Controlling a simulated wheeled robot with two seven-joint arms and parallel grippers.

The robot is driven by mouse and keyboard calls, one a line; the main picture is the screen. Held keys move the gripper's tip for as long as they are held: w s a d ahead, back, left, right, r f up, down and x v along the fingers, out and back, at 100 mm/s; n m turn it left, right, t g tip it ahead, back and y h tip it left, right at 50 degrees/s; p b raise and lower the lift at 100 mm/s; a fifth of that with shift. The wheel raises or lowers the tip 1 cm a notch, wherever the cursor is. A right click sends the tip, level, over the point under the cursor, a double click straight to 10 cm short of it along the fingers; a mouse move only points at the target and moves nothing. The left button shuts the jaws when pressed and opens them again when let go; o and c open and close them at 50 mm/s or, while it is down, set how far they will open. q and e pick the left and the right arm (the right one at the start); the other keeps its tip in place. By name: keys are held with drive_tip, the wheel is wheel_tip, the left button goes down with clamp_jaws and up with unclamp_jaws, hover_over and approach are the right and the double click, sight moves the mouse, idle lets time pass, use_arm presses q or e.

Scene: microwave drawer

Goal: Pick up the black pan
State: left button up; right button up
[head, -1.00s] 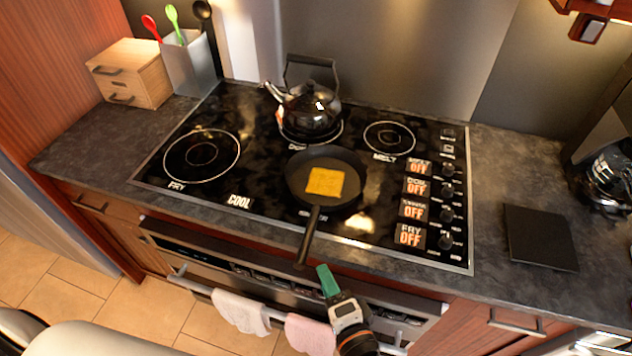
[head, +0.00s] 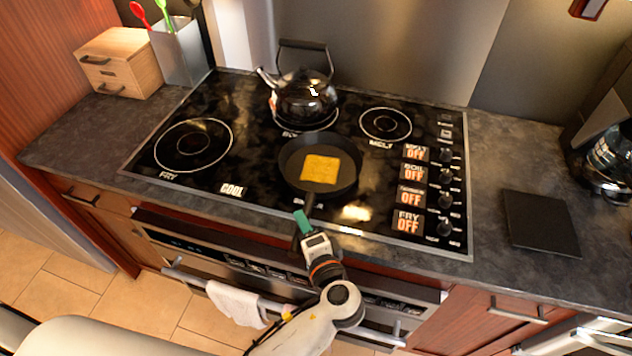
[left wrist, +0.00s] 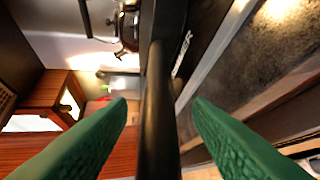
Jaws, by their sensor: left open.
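The black pan (head: 346,180) sits on the front middle of the black cooktop with a flat yellow square (head: 320,168) lying in it. Its handle points toward me, over the front edge. My left gripper (head: 301,222) is at the handle, its green fingers near the handle's end. In the left wrist view the two green fingers (left wrist: 160,112) are spread, with the dark pan handle (left wrist: 158,90) running between them and a gap on each side. The handle's near end is largely hidden by the gripper in the head view. My right gripper is not in view.
A kettle (head: 303,98) stands on the burner behind the pan. Knobs (head: 445,178) line the cooktop's right side. A black square board (head: 540,222) lies on the right counter. A wooden box (head: 118,62) and a utensil holder (head: 180,52) stand at back left. A white towel (head: 235,303) hangs below.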

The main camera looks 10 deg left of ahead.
use_arm(q)
drive_tip(key=shift+s, duration=0.1)
drive_tip(key=shift+c, duration=0.3)
clamp_jaws()
